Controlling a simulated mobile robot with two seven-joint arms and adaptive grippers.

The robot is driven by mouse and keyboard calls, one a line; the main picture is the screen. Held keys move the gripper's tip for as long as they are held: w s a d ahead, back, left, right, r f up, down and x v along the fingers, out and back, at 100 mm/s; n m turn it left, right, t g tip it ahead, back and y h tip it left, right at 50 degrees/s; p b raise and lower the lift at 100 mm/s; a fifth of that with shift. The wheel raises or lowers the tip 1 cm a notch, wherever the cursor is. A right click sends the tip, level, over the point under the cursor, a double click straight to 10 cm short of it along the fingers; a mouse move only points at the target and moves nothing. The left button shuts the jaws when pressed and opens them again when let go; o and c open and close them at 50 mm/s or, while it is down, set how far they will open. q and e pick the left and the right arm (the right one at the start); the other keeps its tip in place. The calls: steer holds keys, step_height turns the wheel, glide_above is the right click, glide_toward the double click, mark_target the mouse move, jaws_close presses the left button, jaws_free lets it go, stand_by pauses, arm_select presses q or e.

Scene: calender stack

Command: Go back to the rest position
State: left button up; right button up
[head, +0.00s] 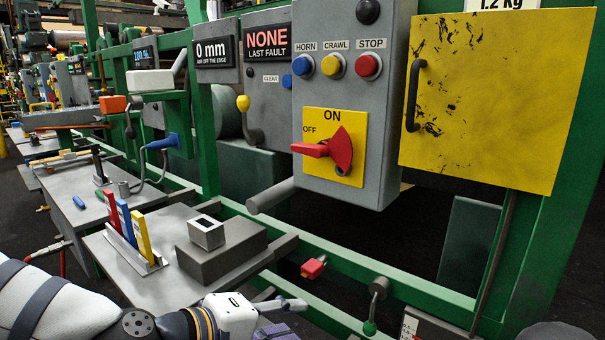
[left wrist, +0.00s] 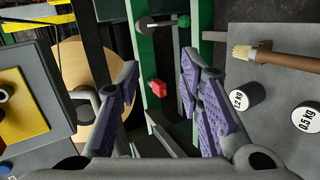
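My left arm comes in at the bottom left of the head view, with its gripper (head: 285,318) low in front of the green frame. In the left wrist view the left gripper (left wrist: 158,68) is open, with its two purple-padded fingers wide apart and nothing between them. A small red block-like part (left wrist: 157,88) on the green frame shows beyond the gap, apart from the fingers. My right gripper is not in view. A dark rounded shape at the bottom right edge of the head view is too cut off to tell.
The control box (head: 343,90) with a red switch handle (head: 312,149) and the yellow door (head: 500,100) stand ahead. A grey table (head: 140,282) holds a grey block (head: 222,250) and coloured upright pieces. In the wrist view, weights (left wrist: 247,95) and a brush (left wrist: 285,58) lie right.

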arm_select(q)
steer(key=s+a+f+m+g+y+p, duration=0.25)
steer(key=s+f+g, duration=0.35)
steer(key=s+f, duration=1.25)
steer(key=s+a+f+m+g+y, duration=0.2)
steer(key=s+a, duration=0.5)
steer(key=s, duration=0.4)
steer(key=s+a+f+m+g+y, duration=0.2)
steer(key=s+a+m+g+y, duration=0.1)
steer(key=s+a, duration=0.5)
steer(key=s+y, duration=0.1)
steer(key=s, duration=0.1)
steer(key=shift+s+a+m+p, duration=0.2)
steer(key=shift+s+m+p, duration=0.15)
steer(key=shift+s+p, duration=0.05)
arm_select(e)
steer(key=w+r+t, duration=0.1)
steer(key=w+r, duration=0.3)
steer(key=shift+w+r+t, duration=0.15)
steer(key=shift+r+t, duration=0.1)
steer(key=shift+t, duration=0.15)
